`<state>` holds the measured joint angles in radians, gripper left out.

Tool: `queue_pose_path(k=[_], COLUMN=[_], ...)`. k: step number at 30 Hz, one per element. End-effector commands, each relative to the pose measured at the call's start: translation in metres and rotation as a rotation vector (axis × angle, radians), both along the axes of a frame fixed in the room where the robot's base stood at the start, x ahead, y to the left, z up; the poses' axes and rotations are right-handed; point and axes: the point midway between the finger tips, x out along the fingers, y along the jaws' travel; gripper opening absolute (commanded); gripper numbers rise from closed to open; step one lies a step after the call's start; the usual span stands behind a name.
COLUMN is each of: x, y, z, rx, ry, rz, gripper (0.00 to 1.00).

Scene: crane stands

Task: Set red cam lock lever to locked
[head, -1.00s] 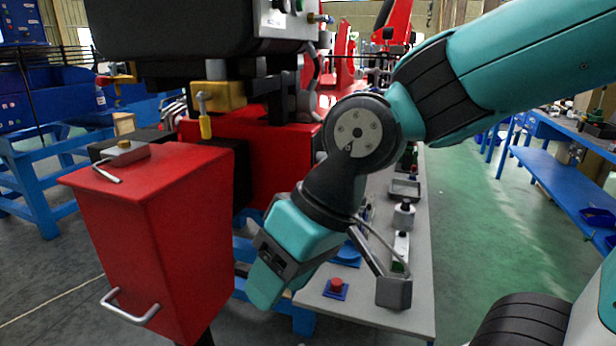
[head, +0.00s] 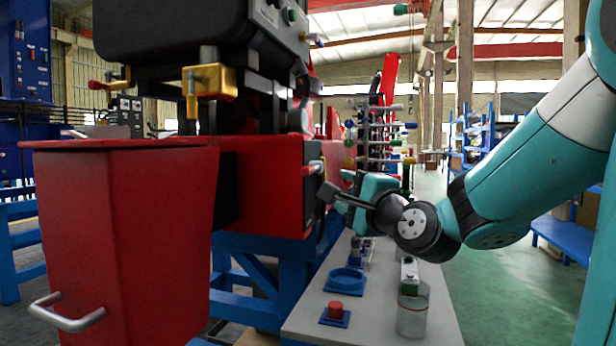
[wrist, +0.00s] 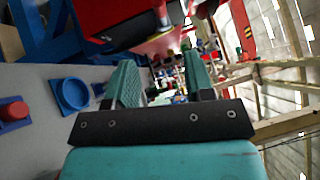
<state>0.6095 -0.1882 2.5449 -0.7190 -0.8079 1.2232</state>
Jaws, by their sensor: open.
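A small red lever (head: 312,168) with a silver end sticks out from the right end of the red housing (head: 265,185) in the head view, beside a yellow part. Another red-tipped lever (head: 98,85) sits on a brass bracket at upper left. I cannot tell for sure which is the cam lock lever, or its setting. My gripper (head: 366,188) is right of the housing's end, above the bench, partly hidden by my wrist. In the wrist view my gripper (wrist: 160,80) is open, with nothing clearly between its two teal fingers. Red housing parts show above and ahead of them.
A grey bench (head: 310,318) below holds a red button (head: 335,310), a blue ring (head: 346,280) and a clear cup (head: 412,310). A red bin-like box (head: 125,240) with a silver handle fills the left. A rack of coloured levers (head: 380,135) stands behind. The green aisle at right is clear.

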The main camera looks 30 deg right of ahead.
Motion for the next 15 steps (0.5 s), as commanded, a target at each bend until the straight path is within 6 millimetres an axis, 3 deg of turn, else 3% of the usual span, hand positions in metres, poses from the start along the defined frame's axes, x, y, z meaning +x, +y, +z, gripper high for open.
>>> queue_pose_path(k=[1,15], x=[0.005,0.057], y=[-0.001,-0.007], z=[0.007,0.015], rx=[0.003,0.001], ry=[0.005,0.008], rz=[0.002,0.000], gripper=[0.48,0.48])
